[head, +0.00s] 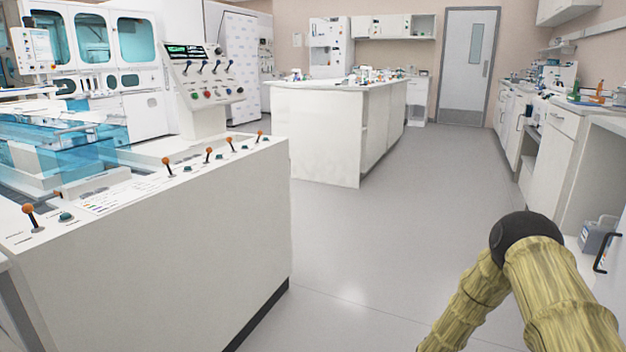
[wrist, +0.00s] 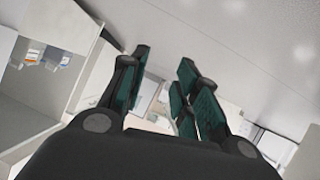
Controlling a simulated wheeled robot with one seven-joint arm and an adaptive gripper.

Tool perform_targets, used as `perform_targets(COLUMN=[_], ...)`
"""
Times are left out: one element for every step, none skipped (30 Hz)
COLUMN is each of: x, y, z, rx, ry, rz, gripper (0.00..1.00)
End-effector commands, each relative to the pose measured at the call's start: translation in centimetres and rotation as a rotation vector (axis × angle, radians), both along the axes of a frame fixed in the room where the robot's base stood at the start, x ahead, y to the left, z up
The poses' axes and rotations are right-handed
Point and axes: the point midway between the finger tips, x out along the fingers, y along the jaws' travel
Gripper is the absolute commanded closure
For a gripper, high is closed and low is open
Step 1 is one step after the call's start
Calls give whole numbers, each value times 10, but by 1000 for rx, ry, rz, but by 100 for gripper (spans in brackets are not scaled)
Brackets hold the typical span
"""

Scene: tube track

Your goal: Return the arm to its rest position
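My arm (head: 548,285) shows in the head view at the lower right, bent at a dark round joint, with yellow-brown wood-like links. My gripper is out of the head view. In the wrist view my gripper (wrist: 163,65) has dark green finger pads on both sides of a clear gap, with nothing between them. The fingers are apart, so it is open and empty. The tilted wrist view shows the room beyond the fingers.
A white control console (head: 150,235) with orange-knobbed levers stands at the left. A white island bench (head: 325,135) stands in the middle distance. White cabinets (head: 550,150) line the right wall, near my arm. The grey floor (head: 400,210) between them is clear.

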Motion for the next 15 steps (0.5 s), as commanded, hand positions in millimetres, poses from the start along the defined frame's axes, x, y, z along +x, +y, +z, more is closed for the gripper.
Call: perform_targets(x=[-21,-34,-51,-64,-78,-97,-111,-126,-146,-161,-177,-199,-215,-231,-253], y=[18,28,41,50,58,70,78,85,95,102,108,117,123,129,135], z=[-13,-21,-30,-37,-43,-51,-56,-61,-67,-71,-75,-79,-81,-83,-85], rx=[26,44,65,83,99,122,138,154,176,191,207,229,244,260,279], ry=[43,68,100,126,152,187,214,239,277,304,333,371,400,429,469], rz=[38,59,87,104,123,146,163,176,198,211,225,240,252,261,275], gripper=[69,69,69,69,69,69,69,69,69,69,69,69,69,69,69])
